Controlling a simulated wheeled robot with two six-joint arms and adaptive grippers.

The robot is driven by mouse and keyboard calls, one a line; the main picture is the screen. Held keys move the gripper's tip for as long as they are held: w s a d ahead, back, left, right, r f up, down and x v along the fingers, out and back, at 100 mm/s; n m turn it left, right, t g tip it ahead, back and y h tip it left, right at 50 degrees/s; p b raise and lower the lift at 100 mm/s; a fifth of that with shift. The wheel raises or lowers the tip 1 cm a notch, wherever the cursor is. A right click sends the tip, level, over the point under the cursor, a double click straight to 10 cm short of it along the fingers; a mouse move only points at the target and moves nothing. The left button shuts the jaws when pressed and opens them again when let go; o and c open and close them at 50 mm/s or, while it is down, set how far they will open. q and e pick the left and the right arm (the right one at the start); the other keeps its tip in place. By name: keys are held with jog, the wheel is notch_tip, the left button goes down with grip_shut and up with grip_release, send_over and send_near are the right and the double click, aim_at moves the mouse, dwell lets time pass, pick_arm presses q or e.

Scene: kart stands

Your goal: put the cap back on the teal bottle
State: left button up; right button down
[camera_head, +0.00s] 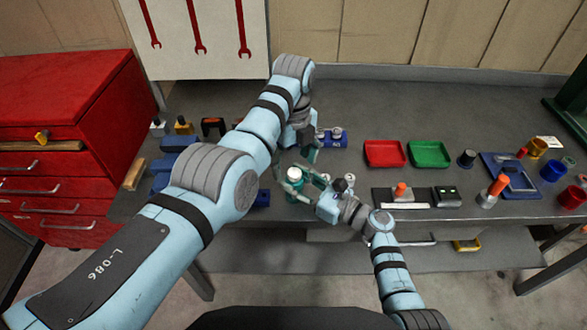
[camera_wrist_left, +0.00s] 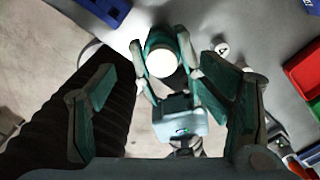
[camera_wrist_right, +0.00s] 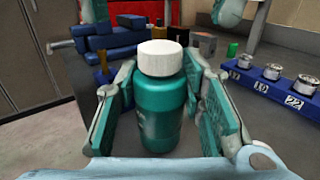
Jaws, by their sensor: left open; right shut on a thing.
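The teal bottle (camera_wrist_right: 160,112) stands upright in my right gripper (camera_wrist_right: 160,68), whose fingers close on it from both sides. The white cap (camera_wrist_right: 160,58) sits on top of the bottle; whether it is screwed tight I cannot tell. In the head view the bottle (camera_head: 297,186) is partly hidden by the grippers, with its cap (camera_head: 294,172) showing. My left gripper (camera_wrist_left: 150,75) is open and empty above the cap, which shows from above in the left wrist view (camera_wrist_left: 162,62). Its fingertips also show at the top of the right wrist view, apart from the cap.
A blue rack with metal sockets (camera_wrist_right: 256,82) stands close by. Red (camera_head: 384,153) and green (camera_head: 429,154) trays lie to the right. Blue blocks (camera_head: 180,144) lie to the left, partly behind my left arm. The bench between rack and trays has some free room.

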pick_arm(q)
jog(key=shift+r, duration=0.7)
jog(key=o, duration=0.6)
jog(key=shift+c, duration=0.2)
notch_tip(320, 180, up, 8)
jog(key=shift+f, duration=0.25)
pick_arm(e)
jog(key=c, duration=1)
grip_release()
jog(key=shift+o, duration=0.2)
